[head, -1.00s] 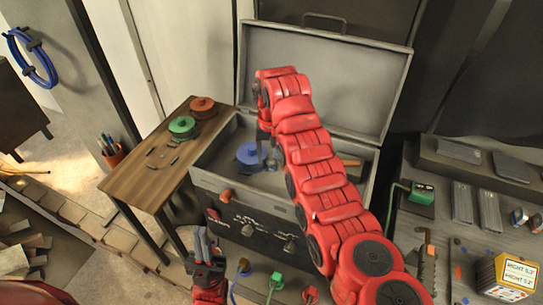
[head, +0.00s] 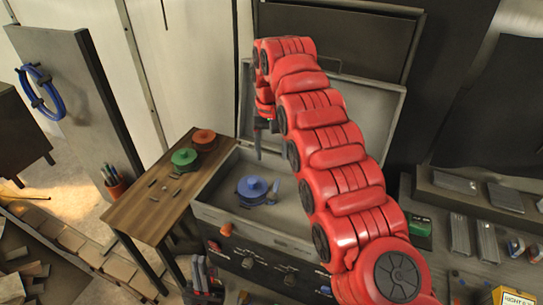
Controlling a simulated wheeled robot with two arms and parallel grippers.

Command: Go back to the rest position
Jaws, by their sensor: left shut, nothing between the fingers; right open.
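My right gripper (head: 265,142) hangs below the end of my raised red arm, above the open grey case (head: 222,216). Its fingers are apart with nothing between them. A blue lidded pot (head: 253,190) sits in the left part of the case, below and clear of that gripper.
A wooden side table (head: 140,215) left of the case holds a green pot (head: 184,158), an orange pot (head: 203,138) and small dark pieces. A pen cup (head: 115,186) stands at its left. A grey workbench (head: 440,258) with metal parts is at right.

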